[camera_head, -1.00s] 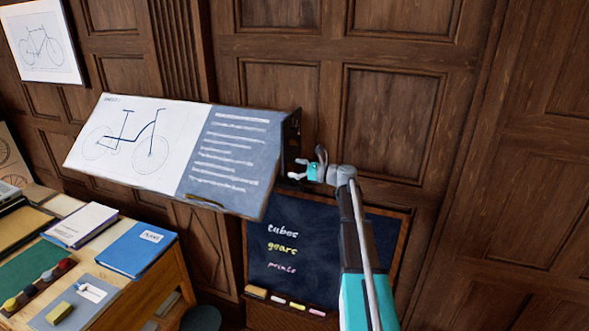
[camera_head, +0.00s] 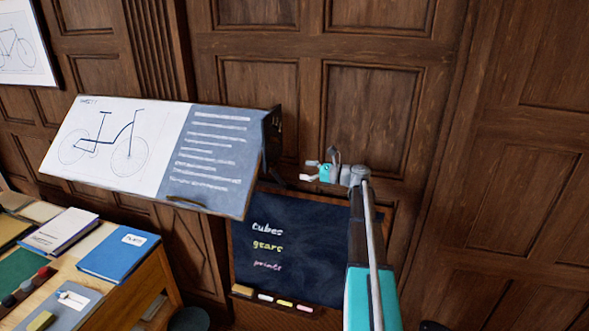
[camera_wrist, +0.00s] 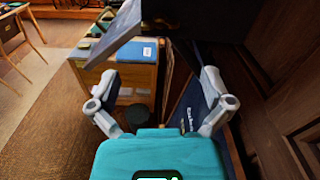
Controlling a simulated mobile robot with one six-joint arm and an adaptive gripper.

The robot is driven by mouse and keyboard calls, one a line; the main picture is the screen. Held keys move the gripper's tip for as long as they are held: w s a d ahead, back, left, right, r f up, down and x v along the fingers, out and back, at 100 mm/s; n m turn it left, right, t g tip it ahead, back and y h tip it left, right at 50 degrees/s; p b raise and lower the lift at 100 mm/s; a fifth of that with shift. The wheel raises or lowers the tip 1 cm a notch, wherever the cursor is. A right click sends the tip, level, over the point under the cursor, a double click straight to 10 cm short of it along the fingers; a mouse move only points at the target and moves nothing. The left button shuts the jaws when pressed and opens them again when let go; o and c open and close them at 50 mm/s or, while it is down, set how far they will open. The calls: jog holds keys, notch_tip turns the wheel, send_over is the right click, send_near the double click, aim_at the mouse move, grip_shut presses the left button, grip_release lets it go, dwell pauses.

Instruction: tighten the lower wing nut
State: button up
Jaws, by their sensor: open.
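The tilted drafting board (camera_head: 120,175) with a bicycle drawing and a blue written sheet juts from the wall in the head view. Its dark right side (camera_head: 273,132) faces my gripper. I cannot make out the lower wing nut there; it is too small or in shadow. My gripper (camera_head: 308,170) is open and empty, right of the board's lower right corner and apart from it, with its fingers pointing left. In the wrist view my gripper's fingers (camera_wrist: 160,80) are spread wide, with nothing between the tips. The board's dark side (camera_wrist: 190,18) shows at the top, beyond the fingers.
A chalkboard (camera_head: 320,270) with chalks on its ledge stands below my gripper. A desk (camera_head: 130,305) with books, including a blue one (camera_head: 118,258), stands at the lower left. A dark round stool (camera_wrist: 137,117) is beside it. The panelled wall (camera_head: 520,150) lies behind.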

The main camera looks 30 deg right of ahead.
jog(key=shift+s+d, duration=0.5)
jog(key=shift+a, duration=0.1)
jog(key=s+a+f+n+g+h+b, duration=0.2)
jog(key=s+a+f+n+g+b, duration=0.15)
jog(key=a+f+n, duration=0.45)
jog(key=s+a+f+n+g+h+b, duration=0.1)
jog(key=s+a+f+n+g+b, duration=0.3)
jog(key=a+f, duration=0.8)
jog(key=s+a+f+n+g+h+b, duration=0.2)
jog(key=s+a+f+n+h, duration=0.3)
jog(key=s, duration=0.3)
jog(key=s+a+f+n+g+h+b, duration=0.3)
jog(key=s+a+f+n+h+b, duration=0.1)
jog(key=s+a+f+n, duration=0.2)
jog(key=s+f+n, duration=0.1)
jog(key=s+n, duration=0.1)
jog(key=shift+s+a+h, duration=0.25)
jog(key=shift+s+h, duration=0.05)
jog(key=shift+h, duration=0.1)
